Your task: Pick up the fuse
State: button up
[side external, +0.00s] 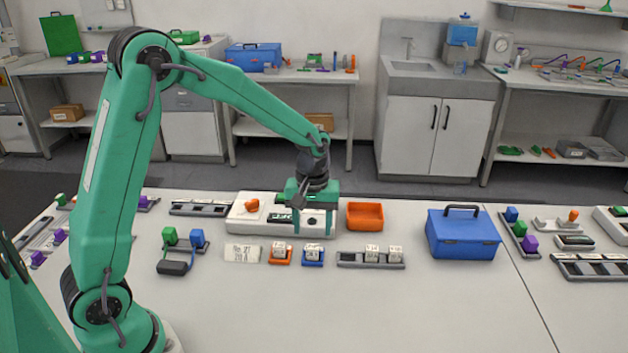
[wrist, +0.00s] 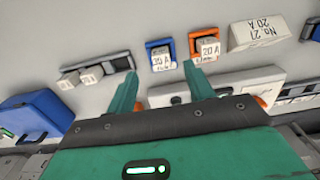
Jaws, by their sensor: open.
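The fuses are small white labelled blocks. One reading 20 A (wrist: 209,48) sits in an orange holder (side external: 280,262), and one reading 30 A (wrist: 162,62) sits in a blue holder (side external: 313,263). Two more white blocks (side external: 383,254) stand in a grey rack (side external: 350,260) to their right in the side view. My gripper (side external: 313,228) is open and empty, over the white cycler unit, behind the fuses in the side view. In the wrist view its fingers (wrist: 160,68) reach toward the blue holder.
The white cycler unit (side external: 250,224) with an orange knob is under and beside my gripper. An orange bin (side external: 365,216) and a blue toolbox (side external: 462,236) stand to the right. Green and blue blocks with a dark part (side external: 174,267) lie left. The front table is clear.

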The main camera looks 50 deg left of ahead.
aim_at(313, 248)
jog(key=shift+f, duration=0.1)
jog(key=shift+f, duration=1.2)
jog(key=shift+f, duration=0.1)
jog(key=shift+w+a+f, duration=0.1)
jog(key=shift+a+f, duration=0.05)
jog(key=shift+f, duration=2.35)
jog(key=shift+c, duration=0.4)
jog(key=c, duration=1.1)
grip_shut()
jog(key=shift+r, duration=0.15)
